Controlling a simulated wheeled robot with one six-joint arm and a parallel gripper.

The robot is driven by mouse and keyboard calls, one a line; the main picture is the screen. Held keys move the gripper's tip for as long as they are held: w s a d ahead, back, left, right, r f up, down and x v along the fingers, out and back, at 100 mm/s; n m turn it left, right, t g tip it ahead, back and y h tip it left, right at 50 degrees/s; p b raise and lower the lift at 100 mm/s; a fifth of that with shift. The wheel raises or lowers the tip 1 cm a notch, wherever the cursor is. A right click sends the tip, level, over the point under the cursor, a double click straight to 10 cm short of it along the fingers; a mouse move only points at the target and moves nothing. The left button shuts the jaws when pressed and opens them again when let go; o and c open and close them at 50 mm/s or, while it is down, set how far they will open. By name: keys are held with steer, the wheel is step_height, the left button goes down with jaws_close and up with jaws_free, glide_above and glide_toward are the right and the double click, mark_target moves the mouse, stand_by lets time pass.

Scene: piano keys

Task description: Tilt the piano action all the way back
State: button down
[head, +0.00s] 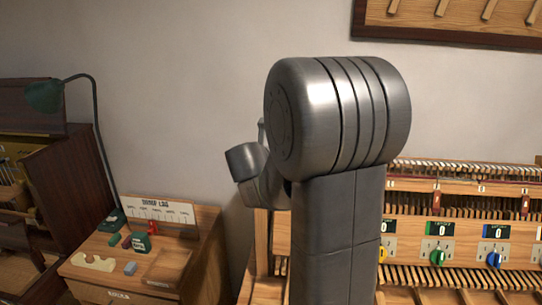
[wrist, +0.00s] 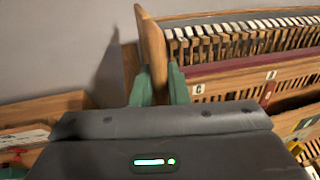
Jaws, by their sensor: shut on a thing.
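The piano action (head: 460,208) is a wooden frame at the right of the head view, with a row of pale hammers along its top and a dark red rail below them. It also fills the right of the wrist view (wrist: 235,72). My gripper (wrist: 158,84) has green fingers shut on an upright wooden end piece (wrist: 152,42) at the left end of the hammer row. The end piece leans slightly in the wrist view. In the head view my own arm hides the gripper and the left part of the action.
A green knob (head: 437,258) and a blue knob (head: 494,260) sit under small displays on the action's front. A wooden cabinet (head: 190,262) with small items and a green lamp (head: 45,96) stands left. The wall is close behind. A framed board (head: 460,22) hangs above.

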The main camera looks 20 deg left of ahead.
steer(key=shift+w+a+r+g, duration=0.2)
steer(key=shift+w+r+g, duration=0.2)
steer(key=shift+w, duration=0.35)
steer(key=shift+r, duration=0.2)
steer(key=c, duration=1.8)
jaws_free()
steer(key=shift+c, duration=0.2)
steer(key=o, duration=0.3)
steer(key=shift+w+f, duration=0.15)
steer(key=shift+w, duration=0.05)
steer(key=shift+o, duration=0.2)
steer(key=shift+s, duration=0.15)
steer(key=v, duration=1.3)
steer(key=shift+s+r+b, duration=0.2)
steer(key=shift+r+b, duration=0.05)
steer(key=shift+b, duration=0.15)
